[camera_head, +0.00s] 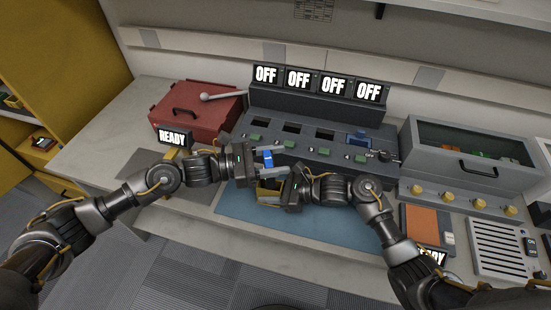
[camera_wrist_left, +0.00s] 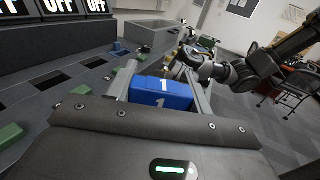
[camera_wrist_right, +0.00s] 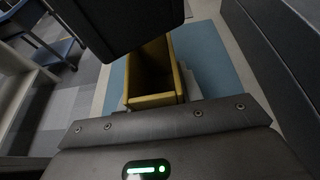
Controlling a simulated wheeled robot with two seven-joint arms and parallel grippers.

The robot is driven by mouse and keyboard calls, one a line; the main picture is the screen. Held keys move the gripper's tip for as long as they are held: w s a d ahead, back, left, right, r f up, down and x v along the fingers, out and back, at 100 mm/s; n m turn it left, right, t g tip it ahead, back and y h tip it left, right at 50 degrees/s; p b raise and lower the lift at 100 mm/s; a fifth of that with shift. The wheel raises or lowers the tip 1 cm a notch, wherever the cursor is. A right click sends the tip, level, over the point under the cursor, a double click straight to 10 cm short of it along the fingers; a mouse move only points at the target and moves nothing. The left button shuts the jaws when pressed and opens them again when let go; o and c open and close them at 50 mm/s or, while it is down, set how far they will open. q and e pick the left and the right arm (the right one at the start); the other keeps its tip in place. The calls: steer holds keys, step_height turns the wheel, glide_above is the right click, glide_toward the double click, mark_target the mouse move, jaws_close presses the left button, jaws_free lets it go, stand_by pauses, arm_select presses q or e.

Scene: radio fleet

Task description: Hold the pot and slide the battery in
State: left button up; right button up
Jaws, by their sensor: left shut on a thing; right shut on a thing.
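My left gripper (camera_head: 268,155) is shut on a blue battery (camera_head: 264,160). In the left wrist view the battery (camera_wrist_left: 160,97) sits between the two fingers and carries a white 1. My right gripper (camera_head: 272,188) is shut on the yellow pot (camera_head: 269,184), an open box. In the right wrist view the pot (camera_wrist_right: 155,100) has an empty-looking, shadowed inside. The battery is just above the pot in the head view; whether they touch I cannot tell. The dark body of my left gripper (camera_wrist_right: 120,25) hangs close over the pot in the right wrist view.
A blue mat (camera_head: 290,222) lies below the grippers. Behind is a grey console (camera_head: 310,150) with several OFF signs, green blocks and a blue piece (camera_head: 358,139) at its right. A red box (camera_head: 195,112) stands left, a grey glass-lidded case (camera_head: 470,160) right.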

arm_select(q)
steer(key=shift+f, duration=0.55)
steer(key=o, duration=1)
steer(key=a, duration=0.4)
steer(key=s+a+r, duration=0.1)
steer(key=a, duration=0.7)
steer(key=shift+s+r, duration=0.15)
steer(key=shift+s, duration=0.1)
